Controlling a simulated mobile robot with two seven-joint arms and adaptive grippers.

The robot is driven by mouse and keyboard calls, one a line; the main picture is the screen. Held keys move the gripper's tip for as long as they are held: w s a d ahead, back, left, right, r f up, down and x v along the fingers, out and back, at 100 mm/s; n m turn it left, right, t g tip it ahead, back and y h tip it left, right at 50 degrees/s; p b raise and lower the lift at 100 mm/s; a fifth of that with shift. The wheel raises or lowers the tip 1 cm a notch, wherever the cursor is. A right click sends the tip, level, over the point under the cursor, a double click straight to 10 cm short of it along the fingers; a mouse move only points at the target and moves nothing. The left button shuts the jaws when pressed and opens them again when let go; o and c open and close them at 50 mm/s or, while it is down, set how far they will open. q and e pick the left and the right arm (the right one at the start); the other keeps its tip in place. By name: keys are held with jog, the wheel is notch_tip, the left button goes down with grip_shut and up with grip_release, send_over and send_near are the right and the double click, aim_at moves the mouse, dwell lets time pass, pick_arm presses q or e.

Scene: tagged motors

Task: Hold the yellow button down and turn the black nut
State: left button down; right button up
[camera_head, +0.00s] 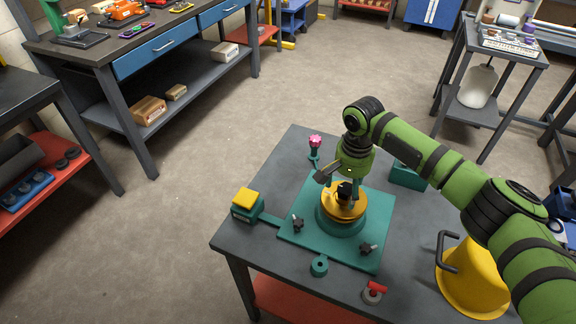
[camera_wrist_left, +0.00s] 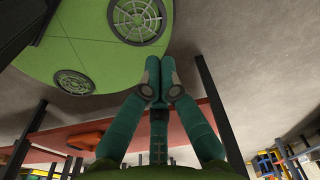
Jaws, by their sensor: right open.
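The yellow button (camera_head: 246,197) sits on top of a teal box at the left side of the table, joined to a teal base plate (camera_head: 291,238). The black nut (camera_head: 344,188) stands in the centre of a yellow disc (camera_head: 338,209) on a round teal mount. My right gripper (camera_head: 342,185) is directly above the disc, pointing down, with its fingers open around or beside the nut; contact cannot be told. My left gripper is outside the head view. In the left wrist view my left gripper (camera_wrist_left: 160,76) has its teal fingertips together, with nothing seen between them.
Two black knobs (camera_head: 298,224) (camera_head: 366,248) stand on the plate. A pink-topped post (camera_head: 315,143), a teal ring (camera_head: 319,266), a red-handled part (camera_head: 373,292) and a yellow cone-shaped body (camera_head: 466,278) surround it. The table (camera_head: 243,240) is bare at its front left.

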pick_arm(q)
jog(key=w+a+r+m+y, duration=0.1)
jog(key=w+a+r, duration=0.15)
jog(key=w, duration=0.85)
jog(key=w+a+r+m, duration=0.1)
jog(key=w+a+r, duration=0.15)
jog(key=w, duration=0.85)
jog(key=w+a+r+m+y, duration=0.2)
jog(key=w+a+r+m, duration=0.15)
jog(key=w+r, duration=1.4)
jog(key=w+d+r+n+h, duration=0.1)
jog(key=w+d+r, duration=0.2)
jog(key=d+r, duration=0.5)
jog(key=w+d+r+n+g+h, duration=0.1)
jog(key=w+d+r, duration=0.3)
jog(key=r, duration=0.8)
jog(key=w+d+r+n+h, duration=0.1)
jog(key=w+d+r, duration=0.2)
jog(key=d+r, duration=0.5)
jog(key=shift+a+f, duration=0.5)
jog(key=shift+f, duration=0.35)
jog(key=shift+a+f, duration=0.5)
jog(key=shift+f, duration=0.35)
